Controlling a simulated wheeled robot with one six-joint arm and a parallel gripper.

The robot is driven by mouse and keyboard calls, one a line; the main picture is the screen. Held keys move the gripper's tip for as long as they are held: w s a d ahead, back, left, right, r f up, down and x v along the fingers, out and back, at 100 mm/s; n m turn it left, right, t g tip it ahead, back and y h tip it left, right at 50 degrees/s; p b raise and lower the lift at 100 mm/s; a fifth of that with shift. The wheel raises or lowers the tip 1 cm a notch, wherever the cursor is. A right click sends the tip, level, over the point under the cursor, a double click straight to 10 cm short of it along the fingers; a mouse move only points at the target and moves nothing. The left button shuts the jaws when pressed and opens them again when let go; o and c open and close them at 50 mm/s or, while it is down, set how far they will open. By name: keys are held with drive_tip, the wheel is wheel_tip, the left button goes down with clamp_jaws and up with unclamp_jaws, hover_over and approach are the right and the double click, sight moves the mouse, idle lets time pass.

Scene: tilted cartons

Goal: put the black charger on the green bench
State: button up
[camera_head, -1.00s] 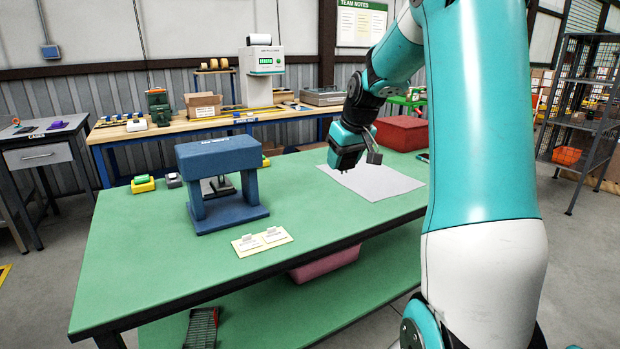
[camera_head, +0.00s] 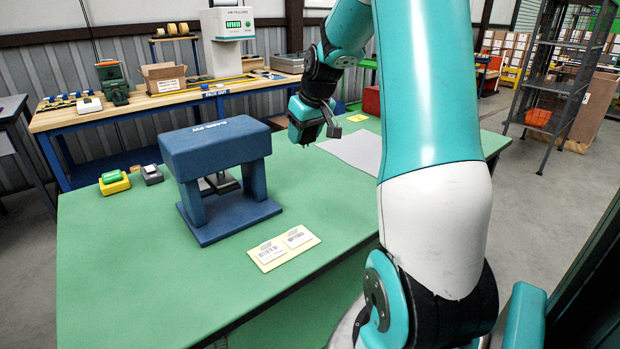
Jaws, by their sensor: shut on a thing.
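The green bench (camera_head: 130,245) fills the middle and front of the view. My gripper (camera_head: 322,128) is above its far right part, near a pale grey sheet (camera_head: 352,152). It is shut on a small dark thing, mostly lost against the dark jaws. I cannot make out its shape or tell whether it is the black charger. I see no black charger clearly elsewhere, and my arm hides part of the bench.
A blue press-like stand (camera_head: 215,150) stands on the bench left of my gripper. A card with two labels (camera_head: 284,248) lies in front. A yellow-green box (camera_head: 114,182) and a grey one (camera_head: 152,174) sit at left. A red box (camera_head: 371,100) is behind the sheet.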

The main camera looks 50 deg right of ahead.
wheel_tip(320, 180, down, 17)
drive_tip(key=shift+r, duration=0.2)
drive_tip(key=shift+f, duration=0.2)
drive_tip(key=o, duration=0.9)
drive_tip(key=shift+r, duration=0.1)
drive_tip(key=shift+r, duration=0.1)
